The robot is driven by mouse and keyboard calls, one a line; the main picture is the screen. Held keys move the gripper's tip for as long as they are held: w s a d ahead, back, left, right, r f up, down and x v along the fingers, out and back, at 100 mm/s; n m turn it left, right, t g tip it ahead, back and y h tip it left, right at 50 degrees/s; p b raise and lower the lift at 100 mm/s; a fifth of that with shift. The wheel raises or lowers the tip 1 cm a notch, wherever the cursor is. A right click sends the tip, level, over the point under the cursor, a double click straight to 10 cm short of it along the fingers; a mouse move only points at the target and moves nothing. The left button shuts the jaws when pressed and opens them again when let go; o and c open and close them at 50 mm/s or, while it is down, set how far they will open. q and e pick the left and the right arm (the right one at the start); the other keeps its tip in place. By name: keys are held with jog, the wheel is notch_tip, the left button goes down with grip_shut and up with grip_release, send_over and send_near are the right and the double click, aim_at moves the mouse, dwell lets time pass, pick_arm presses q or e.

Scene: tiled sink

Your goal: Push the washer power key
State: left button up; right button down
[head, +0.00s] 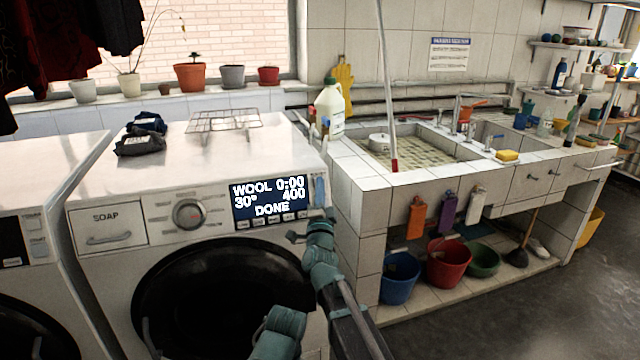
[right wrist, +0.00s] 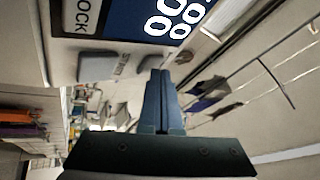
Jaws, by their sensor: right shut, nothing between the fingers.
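The white washer (head: 105,262) stands at centre left. Its dark display (head: 268,199) reads WOOL 0:00, 30°, 400, DONE. A tall blue-grey key (head: 320,190) is right of the display, and a row of small keys (head: 270,222) runs under it. I cannot read which is the power key. My right gripper (head: 294,237) is just below the panel's right end, pointing left. In the right wrist view its fingers (right wrist: 160,76) are shut and empty, near grey keys (right wrist: 98,66) and a LOCK label (right wrist: 84,16); contact is unclear. My left gripper is not in view.
A wire rack (head: 224,122) and dark cloth (head: 142,136) lie on the washer top. The tiled sink counter (head: 375,180) begins right of the washer, with a white jug (head: 330,108) on it. A second machine (head: 35,190) stands at the left.

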dwell(0.4)
jog(key=shift+s+d+r, duration=0.1)
jog(key=shift+s+r, duration=0.1)
jog(key=shift+s, duration=0.2)
jog(key=shift+s, duration=0.1)
jog(key=s, duration=0.1)
jog(key=s+d+r+p, duration=0.1)
jog(key=s, duration=0.1)
jog(key=s+r+p, duration=0.1)
jog(key=s, duration=0.1)
jog(key=shift+s+d, duration=0.15)
jog(key=shift+d, duration=0.1)
jog(key=shift+f, duration=0.1)
